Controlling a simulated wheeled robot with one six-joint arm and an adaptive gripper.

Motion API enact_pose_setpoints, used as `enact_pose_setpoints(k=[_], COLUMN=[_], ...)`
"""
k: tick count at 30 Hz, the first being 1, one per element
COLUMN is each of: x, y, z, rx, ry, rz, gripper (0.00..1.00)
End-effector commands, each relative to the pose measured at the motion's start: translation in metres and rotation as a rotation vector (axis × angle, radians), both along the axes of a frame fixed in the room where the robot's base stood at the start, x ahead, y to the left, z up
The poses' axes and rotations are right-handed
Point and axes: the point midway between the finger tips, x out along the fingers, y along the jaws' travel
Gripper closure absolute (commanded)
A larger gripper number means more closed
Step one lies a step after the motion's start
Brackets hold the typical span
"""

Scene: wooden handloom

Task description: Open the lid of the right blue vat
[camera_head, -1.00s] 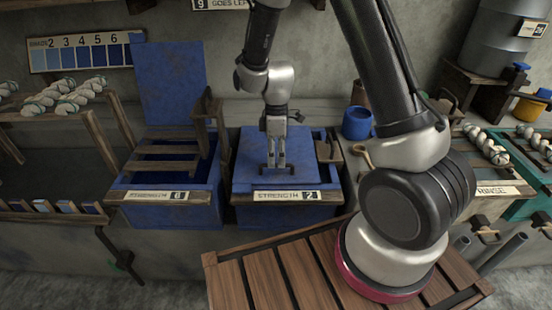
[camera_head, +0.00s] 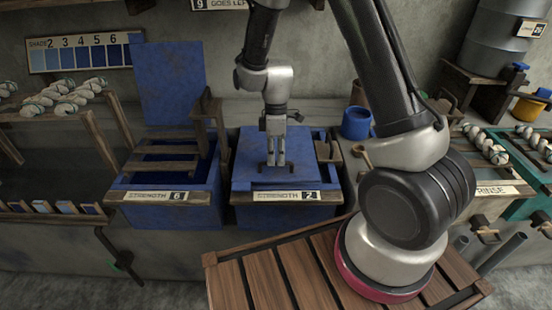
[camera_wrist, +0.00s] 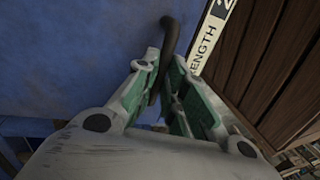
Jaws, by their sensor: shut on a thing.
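The right blue vat (camera_head: 240,212) stands in the middle of the head view, with a label reading "STRENGTH 2" on its front ledge. Its blue lid (camera_head: 302,150) lies over the top, flat or nearly so. My gripper (camera_head: 275,165) points down at the front part of the lid. In the wrist view my gripper (camera_wrist: 165,95) is shut on the dark lid handle (camera_wrist: 168,40), which runs between the green finger pads. The blue lid surface (camera_wrist: 80,50) fills the left of that view. The handle's lower end is hidden by the fingers.
The left blue vat (camera_head: 205,205) stands beside it with its lid (camera_head: 172,80) upright and a wooden rack over the opening. A blue pot (camera_head: 356,123) is right of the lid. A slatted wooden surface (camera_head: 265,280) is in front. My arm covers much of the right side.

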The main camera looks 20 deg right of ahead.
Motion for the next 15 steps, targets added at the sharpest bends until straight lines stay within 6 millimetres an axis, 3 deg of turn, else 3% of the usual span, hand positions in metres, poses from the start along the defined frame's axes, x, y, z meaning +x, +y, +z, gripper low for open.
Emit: enact_pose_setpoints(k=[5,11,15], x=[0.01,0.028,0.046], y=[-0.003,-0.009,-0.015], z=[0.024,0.065,0.096], rx=[0.027,0.074,0.076], ry=[0.072,0.218,0.22], rz=[-0.003,-0.003,-0.001], gripper=[1.0,1.0,1.0])
